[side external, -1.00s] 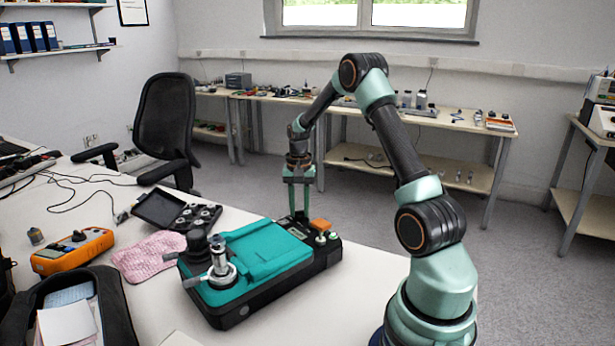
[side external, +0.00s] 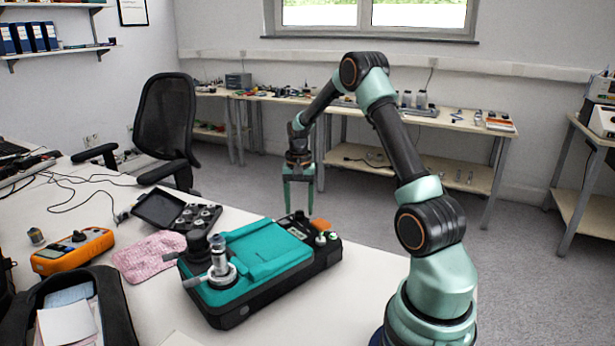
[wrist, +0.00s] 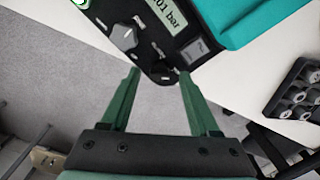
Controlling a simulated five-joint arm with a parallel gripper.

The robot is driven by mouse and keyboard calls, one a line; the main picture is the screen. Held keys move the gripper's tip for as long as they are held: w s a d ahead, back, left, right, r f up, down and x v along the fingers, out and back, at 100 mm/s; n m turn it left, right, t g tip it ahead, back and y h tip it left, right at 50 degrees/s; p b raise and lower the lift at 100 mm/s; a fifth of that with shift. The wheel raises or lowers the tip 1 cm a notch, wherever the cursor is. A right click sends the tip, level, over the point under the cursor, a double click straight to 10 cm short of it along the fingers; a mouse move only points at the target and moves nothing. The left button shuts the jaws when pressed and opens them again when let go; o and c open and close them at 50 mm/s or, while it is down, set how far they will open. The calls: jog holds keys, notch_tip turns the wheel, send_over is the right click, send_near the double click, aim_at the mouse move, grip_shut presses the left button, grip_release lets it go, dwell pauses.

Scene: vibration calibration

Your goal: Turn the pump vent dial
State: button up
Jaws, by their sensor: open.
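The pump (side external: 265,255) is a teal and black unit lying flat on the white table. In the wrist view the fingertips (wrist: 158,72) are near the panel's corner, and the dial lies beyond the left one.
A pressure column (side external: 219,262) stands on the pump's near end. To the left are a pink cloth (side external: 149,256), an orange meter (side external: 72,251), an open case of fittings (side external: 178,212) and a black bag (side external: 112,310). Open floor lies beyond the table edge.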

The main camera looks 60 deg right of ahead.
aim_at(298, 211)
notch_tip(298, 211, up, 12)
jog(key=shift+f, duration=0.15)
dwell(0.4)
jog(key=s+a+r+n+t+h, duration=0.1)
jog(key=a+r+n, duration=0.25)
jog(key=a, duration=0.45)
jog(key=s+a+r+n+t, duration=0.1)
jog(key=a+r+n+t, duration=0.2)
jog(key=a, duration=0.5)
jog(key=s+a+n, duration=0.3)
jog(key=a, duration=0.3)
jog(key=s+a+n+t+y, duration=0.1)
jog(key=s+a+n, duration=0.3)
jog(key=a, duration=0.2)
jog(key=shift+s+a+f+t, duration=0.15)
jog(key=shift+s+f+t, duration=0.05)
jog(key=shift+s+t, duration=0.1)
